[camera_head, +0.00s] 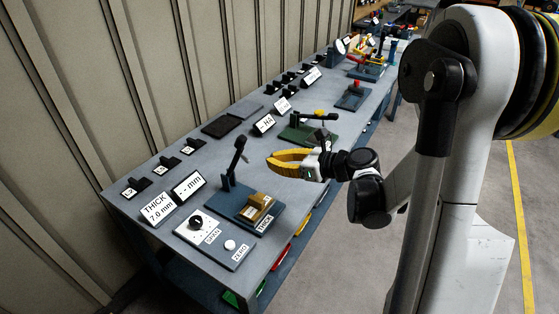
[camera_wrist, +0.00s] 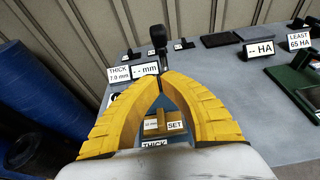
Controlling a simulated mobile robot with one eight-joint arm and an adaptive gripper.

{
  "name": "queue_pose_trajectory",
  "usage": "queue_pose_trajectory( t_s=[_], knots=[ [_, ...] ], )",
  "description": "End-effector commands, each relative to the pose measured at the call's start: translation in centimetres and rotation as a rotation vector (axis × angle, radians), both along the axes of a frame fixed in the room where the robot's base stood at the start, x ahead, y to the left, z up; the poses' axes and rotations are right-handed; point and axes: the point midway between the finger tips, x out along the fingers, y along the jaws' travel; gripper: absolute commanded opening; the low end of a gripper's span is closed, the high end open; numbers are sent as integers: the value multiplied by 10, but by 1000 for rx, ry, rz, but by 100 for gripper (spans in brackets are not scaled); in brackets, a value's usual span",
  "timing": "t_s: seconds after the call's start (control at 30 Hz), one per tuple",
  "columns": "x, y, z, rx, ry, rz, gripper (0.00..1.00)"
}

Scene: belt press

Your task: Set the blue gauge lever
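The blue gauge (camera_head: 228,206) has a dark blue base labelled THICK near the front end of the bench. Its black lever (camera_head: 236,161) stands up, tilted, with a dark knob on top. In the wrist view the lever's knob (camera_wrist: 158,36) shows just beyond my fingertips. A tan block (camera_head: 256,205) sits on the base, and in the wrist view it shows between my fingers, with a SET label. My gripper (camera_head: 270,160) has yellow fingers, with tips together and nothing held. It hangs to the right of the lever, apart from it.
A display reading "-- mm" (camera_head: 189,187) and a THICK 7.0 mm card (camera_head: 157,208) stand left of the gauge. A plate with a black knob and a white button (camera_head: 230,245) lies in front. A green gauge (camera_head: 298,134) stands behind. Blue rolls (camera_wrist: 40,110) show at left in the wrist view.

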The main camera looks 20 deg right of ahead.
Motion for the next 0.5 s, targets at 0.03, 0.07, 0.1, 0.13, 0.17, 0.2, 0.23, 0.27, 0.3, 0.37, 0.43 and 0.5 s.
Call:
queue_pose_trajectory(
  t_s=[0.03,0.07,0.1,0.13,0.17,0.2,0.23,0.27,0.3,0.37,0.43,0.5],
  knots=[
    [9,8,-6,-2,0,6,0],
    [14,11,-8,-2,0,5,0],
    [21,17,-11,-2,0,6,0],
    [26,20,-13,-2,0,5,0],
    [30,23,-15,-2,0,5,0],
    [36,28,-18,-2,0,5,0],
    [41,31,-19,-3,-1,4,0],
    [44,34,-17,-2,-1,4,0],
    [49,37,-12,-2,0,4,0],
    [55,42,-8,-2,0,3,0],
    [60,45,-5,-3,-1,2,0],
    [65,48,-2,-3,0,2,0]
  ],
)
